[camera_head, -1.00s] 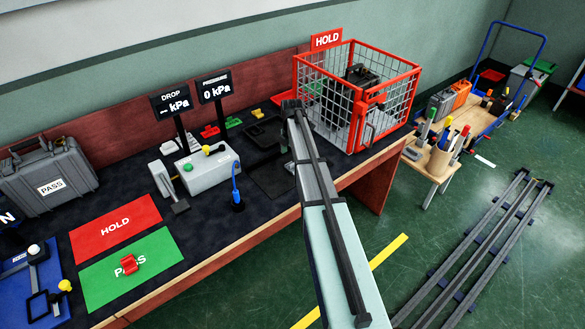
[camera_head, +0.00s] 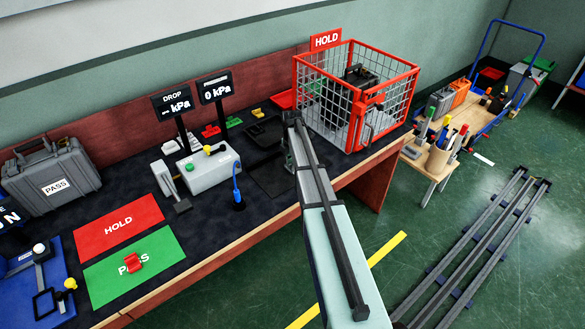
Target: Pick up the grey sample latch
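A small pale grey piece (camera_head: 171,147) lies on the dark bench top left of the display stands; it may be the grey sample latch, but it is too small to be sure. Similar small pieces in red (camera_head: 210,130), green (camera_head: 233,122) and yellow (camera_head: 257,113) lie to its right. A red latch (camera_head: 133,263) lies on the green PASS mat. My arm reaches over the bench from below. Its dark end (camera_head: 291,150) is left of the wire cage, over the bench. The fingers cannot be made out, and nothing held is visible.
A red-framed wire HOLD cage (camera_head: 410,72) stands just right of my arm's end. A grey tester box (camera_head: 208,170), two display stands (camera_head: 172,102) and a blue-handled tool (camera_head: 237,190) stand left of it. A red HOLD mat (camera_head: 118,228) and a grey PASS case (camera_head: 50,178) are further left.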

